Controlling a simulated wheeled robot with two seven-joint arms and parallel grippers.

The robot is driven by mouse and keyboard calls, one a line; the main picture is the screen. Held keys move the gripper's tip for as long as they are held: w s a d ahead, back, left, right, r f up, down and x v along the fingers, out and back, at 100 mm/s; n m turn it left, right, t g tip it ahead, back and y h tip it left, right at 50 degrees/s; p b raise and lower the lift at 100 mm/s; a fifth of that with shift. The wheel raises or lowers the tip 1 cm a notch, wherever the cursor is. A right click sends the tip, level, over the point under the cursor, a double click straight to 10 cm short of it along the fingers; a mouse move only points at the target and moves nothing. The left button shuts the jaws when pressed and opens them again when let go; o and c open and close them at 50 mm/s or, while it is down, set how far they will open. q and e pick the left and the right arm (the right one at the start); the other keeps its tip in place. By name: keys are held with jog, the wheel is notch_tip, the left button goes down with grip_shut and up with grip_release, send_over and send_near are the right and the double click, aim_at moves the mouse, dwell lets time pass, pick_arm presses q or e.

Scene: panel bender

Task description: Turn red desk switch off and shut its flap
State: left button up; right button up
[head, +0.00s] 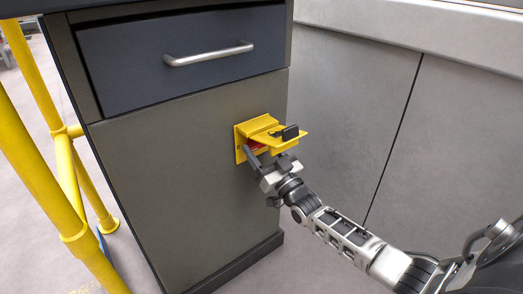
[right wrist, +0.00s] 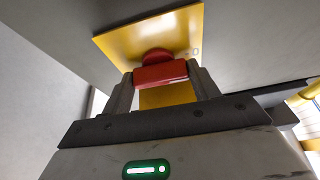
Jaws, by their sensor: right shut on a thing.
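The red desk switch (right wrist: 160,74) is a red knob with a bar-shaped handle on a yellow plate (right wrist: 125,38). In the head view the yellow switch housing (head: 241,142) sits on the grey desk's front panel, below the drawer. My right gripper (head: 262,156) reaches in under the flap. In the right wrist view its fingers (right wrist: 160,84) are shut on the ends of the red handle. The head view mostly hides the switch. My left gripper is not in view.
A drawer with a metal handle (head: 209,54) is above the switch. Yellow guard rails (head: 38,165) stand at the left.

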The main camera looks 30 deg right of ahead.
jog(key=shift+n+y, duration=0.4)
jog(key=shift+n, duration=0.1)
jog(key=o, duration=1)
pick_arm(q)
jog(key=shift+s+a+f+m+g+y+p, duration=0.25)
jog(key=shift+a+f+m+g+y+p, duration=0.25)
jog(key=shift+p, duration=0.95)
pick_arm(e)
jog(key=shift+v, duration=8.05)
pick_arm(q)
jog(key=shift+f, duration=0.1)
